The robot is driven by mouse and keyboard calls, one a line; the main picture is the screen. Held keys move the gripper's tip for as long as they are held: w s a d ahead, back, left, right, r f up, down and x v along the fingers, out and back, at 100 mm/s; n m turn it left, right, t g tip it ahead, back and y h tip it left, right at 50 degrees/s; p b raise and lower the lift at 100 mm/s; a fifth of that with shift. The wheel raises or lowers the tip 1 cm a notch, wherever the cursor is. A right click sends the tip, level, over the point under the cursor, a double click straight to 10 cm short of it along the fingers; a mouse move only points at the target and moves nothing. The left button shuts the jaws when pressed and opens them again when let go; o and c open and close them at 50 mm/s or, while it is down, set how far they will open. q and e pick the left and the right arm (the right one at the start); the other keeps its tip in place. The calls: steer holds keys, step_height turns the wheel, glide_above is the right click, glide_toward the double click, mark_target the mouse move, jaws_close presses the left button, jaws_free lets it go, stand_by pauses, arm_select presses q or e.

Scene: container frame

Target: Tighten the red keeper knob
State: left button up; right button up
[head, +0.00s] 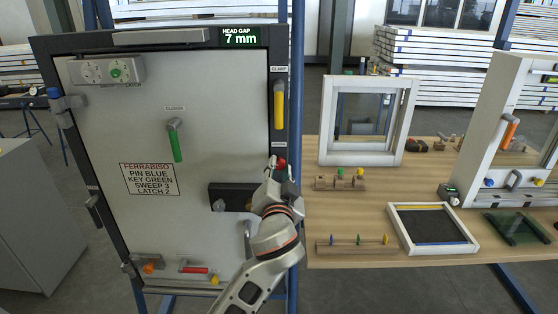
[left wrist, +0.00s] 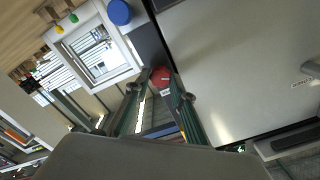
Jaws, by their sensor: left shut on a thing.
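The red keeper knob (head: 281,163) sits at the right edge of the dark door frame, beside the grey door panel (head: 225,120). In the left wrist view the red knob (left wrist: 161,76) shows between the tips of two dark fingers. My left gripper (head: 279,172) is shut on this knob, and its wrist and fingers hide part of it in the head view. A display (head: 241,38) at the top of the frame reads "HEAD GAP 7 mm". My right gripper is in neither view.
A yellow clamp handle (head: 278,104) is above my gripper, and a green handle (head: 176,141) is on the panel. A dark block (head: 230,197) is just left of my wrist. A blue knob (left wrist: 119,12) shows near the red one. A wooden table (head: 345,240) with frames stands right.

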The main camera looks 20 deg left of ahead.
arm_select(q)
steer(key=shift+m+p, duration=0.3)
steer(key=shift+m, duration=1.2)
steer(key=m, duration=0.2)
steer(key=shift+f+m, duration=0.1)
steer(key=shift+m, duration=0.2)
steer(key=m, duration=0.4)
steer(key=shift+m, duration=1.6)
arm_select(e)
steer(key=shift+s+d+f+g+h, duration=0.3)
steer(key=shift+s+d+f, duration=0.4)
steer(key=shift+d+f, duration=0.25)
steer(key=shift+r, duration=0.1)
arm_select(q)
steer(key=o, duration=1.1)
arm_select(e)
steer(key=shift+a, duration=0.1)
